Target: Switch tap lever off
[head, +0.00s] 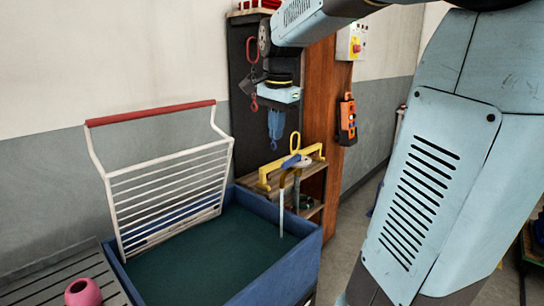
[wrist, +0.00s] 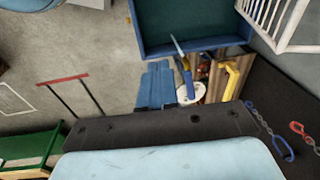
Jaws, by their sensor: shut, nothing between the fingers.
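The tap (head: 284,180) stands at the back right edge of the blue tub (head: 272,283), with a brass-coloured curved spout over it. A pale thin vertical streak (head: 281,215) hangs below the spout; it looks like running water. The tap lever (head: 292,160), blue with a pale end, sits on top of the tap. In the wrist view the blue lever (wrist: 187,84) shows above a white round part (wrist: 190,100). My gripper (head: 275,136) points down, shut and empty, above and a little left of the lever, apart from it. Its blue fingers show in the wrist view (wrist: 155,68).
Red chain hooks (head: 253,75) hang on the dark panel behind my gripper. A white rack with a red bar (head: 150,113) stands over the tub's left. An orange control box (head: 347,120) hangs right.

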